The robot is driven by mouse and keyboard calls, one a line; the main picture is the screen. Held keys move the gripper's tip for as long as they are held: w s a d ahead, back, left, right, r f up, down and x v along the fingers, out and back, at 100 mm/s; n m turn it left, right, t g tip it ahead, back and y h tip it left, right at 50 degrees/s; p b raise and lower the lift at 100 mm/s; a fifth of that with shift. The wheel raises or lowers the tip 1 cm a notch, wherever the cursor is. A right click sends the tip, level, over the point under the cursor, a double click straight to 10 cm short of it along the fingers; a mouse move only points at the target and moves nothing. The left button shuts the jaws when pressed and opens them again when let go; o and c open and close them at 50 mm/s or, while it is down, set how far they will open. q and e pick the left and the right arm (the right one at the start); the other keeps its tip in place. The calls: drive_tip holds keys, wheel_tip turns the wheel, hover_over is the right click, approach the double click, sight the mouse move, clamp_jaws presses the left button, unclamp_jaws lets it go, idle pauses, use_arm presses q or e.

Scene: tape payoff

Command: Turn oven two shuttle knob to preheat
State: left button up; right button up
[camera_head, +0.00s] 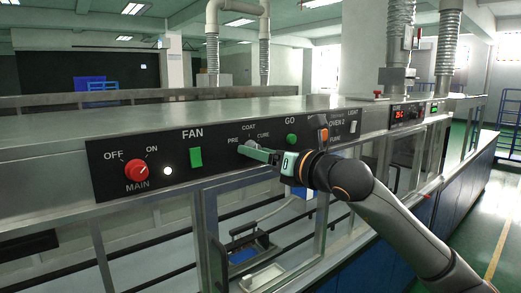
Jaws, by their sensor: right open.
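The shuttle knob (252,144) is a small pale knob on the black oven two panel, under the labels PRE, COAT and CURE. My right gripper (245,149) reaches in from the right, with its green fingers at the knob. The fingers cover part of the knob, so its pointer setting is hard to read. The gripper is open; whether a finger touches the knob cannot be told. My left gripper is out of view.
On the same panel are a red MAIN knob (137,171), a lit white lamp (168,171), a green FAN switch (195,157), a green GO button (291,139) and a white LIGHT switch (353,127). Glass-fronted framing and a dark tray handle (247,240) lie below.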

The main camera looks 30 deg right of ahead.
clamp_jaws()
idle(0.5)
drive_tip(key=shift+r+n+h+b, duration=0.1)
drive_tip(key=shift+n+h+b, duration=0.3)
drive_tip(key=shift+n+b, duration=3.4)
drive_tip(key=n+p, duration=0.4)
